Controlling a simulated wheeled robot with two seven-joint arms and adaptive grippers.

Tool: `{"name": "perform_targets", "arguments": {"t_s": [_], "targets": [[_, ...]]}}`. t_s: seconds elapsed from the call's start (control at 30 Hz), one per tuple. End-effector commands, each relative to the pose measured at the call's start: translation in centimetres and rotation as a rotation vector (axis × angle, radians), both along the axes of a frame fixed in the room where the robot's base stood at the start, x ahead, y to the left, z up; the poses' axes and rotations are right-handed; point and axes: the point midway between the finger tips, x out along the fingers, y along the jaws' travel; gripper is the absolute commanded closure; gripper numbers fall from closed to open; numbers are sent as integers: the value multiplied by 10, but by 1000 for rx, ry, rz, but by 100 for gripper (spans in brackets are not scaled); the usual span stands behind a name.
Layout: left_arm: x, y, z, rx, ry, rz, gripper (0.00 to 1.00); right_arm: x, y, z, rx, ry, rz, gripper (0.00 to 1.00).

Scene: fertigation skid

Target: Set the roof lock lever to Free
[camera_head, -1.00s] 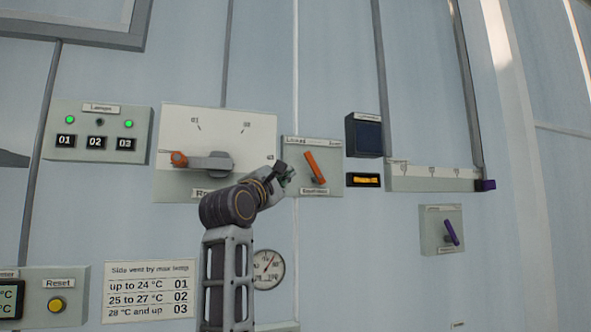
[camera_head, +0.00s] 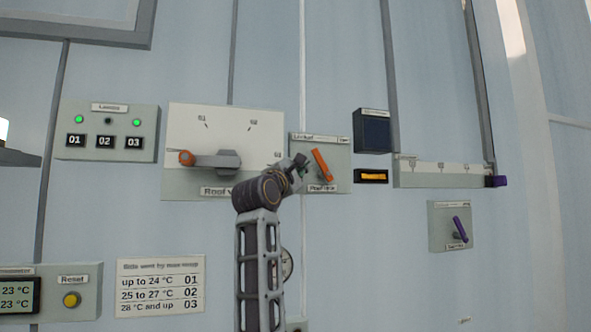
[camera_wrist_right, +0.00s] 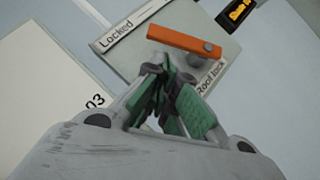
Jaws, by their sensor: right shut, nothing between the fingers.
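The roof lock lever (camera_head: 321,165) is an orange bar on a grey plate (camera_head: 337,150) labelled Roof lock. Its free end points up and left, toward the Locked label; it also shows in the right wrist view (camera_wrist_right: 183,40), where its pivot is at the right end. The label at the plate's upper right is too small to read. My right gripper (camera_head: 301,165) is shut and empty, just left of the lever. In the wrist view its green-padded fingers (camera_wrist_right: 166,72) are just below the lever's free end; I cannot tell whether they touch. My left gripper is out of view.
Left of the plate is a large dial panel (camera_head: 250,125) with an orange-tipped handle (camera_head: 213,160). To the right are a dark box (camera_head: 373,132), a small orange display (camera_head: 371,176), a scale with a purple slider (camera_head: 497,181) and a purple lever (camera_head: 460,228).

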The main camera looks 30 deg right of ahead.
Motion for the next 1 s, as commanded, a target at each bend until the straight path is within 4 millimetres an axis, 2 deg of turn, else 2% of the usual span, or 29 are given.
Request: {"name": "perform_targets", "arguments": {"t_s": [0.3,0.6,1.0], "targets": [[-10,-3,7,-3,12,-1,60,16,-23,11,1,0,0,100],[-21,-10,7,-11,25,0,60,20,-28,12,1,0,0,100],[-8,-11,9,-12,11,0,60,20,-30,13,7,-2,0,100]]}}
